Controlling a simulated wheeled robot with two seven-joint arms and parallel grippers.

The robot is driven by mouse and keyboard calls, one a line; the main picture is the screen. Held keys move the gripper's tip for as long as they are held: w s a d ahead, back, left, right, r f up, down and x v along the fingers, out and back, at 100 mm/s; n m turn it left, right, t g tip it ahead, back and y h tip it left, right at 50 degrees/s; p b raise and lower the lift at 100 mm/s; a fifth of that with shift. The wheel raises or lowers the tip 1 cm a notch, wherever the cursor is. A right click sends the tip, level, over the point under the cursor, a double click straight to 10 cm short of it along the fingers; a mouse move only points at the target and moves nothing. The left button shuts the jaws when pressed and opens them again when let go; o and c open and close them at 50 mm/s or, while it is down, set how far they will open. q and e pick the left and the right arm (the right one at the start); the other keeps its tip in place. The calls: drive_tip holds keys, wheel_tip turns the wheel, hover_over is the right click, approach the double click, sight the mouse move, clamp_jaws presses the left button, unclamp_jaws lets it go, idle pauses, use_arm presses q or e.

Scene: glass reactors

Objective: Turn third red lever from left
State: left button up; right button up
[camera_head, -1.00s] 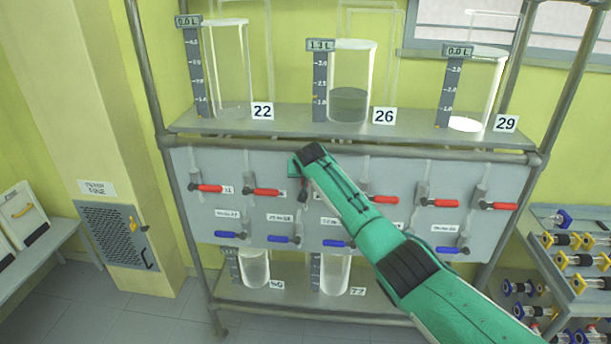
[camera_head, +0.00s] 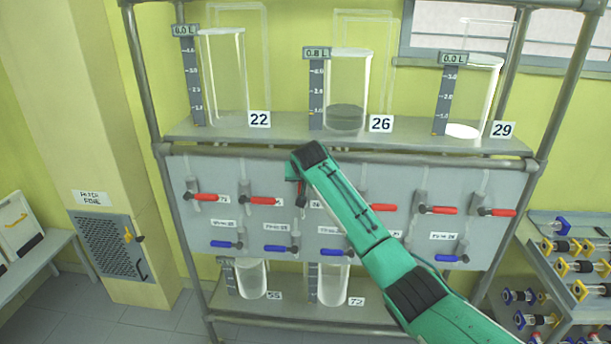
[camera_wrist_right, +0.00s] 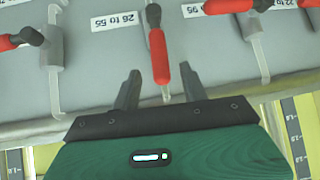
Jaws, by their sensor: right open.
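A row of red levers sits on the grey panel (camera_head: 215,228). The first (camera_head: 204,197), second (camera_head: 264,201) and several further right lie horizontal. In the head view the third lever is mostly hidden behind my right arm. In the right wrist view this red lever (camera_wrist_right: 158,55) hangs roughly vertical from its black hub, beside the label "26 to 55". My right gripper (camera_wrist_right: 160,85) is open, its fingers below and around the lever's lower end. My right gripper (camera_head: 298,185) is at the panel in the head view.
Glass vessel 26 (camera_head: 345,90) holds grey liquid, its display reading about 0.8 L. Vessels 22 (camera_head: 228,80) and 29 (camera_head: 478,90) read 0.0 L. Blue levers (camera_head: 226,244) run below the red ones. A parts rack (camera_head: 560,270) stands at right.

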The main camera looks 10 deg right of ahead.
drive_tip(key=b+v, duration=0.2)
drive_tip(key=v, duration=0.6)
idle(1.1)
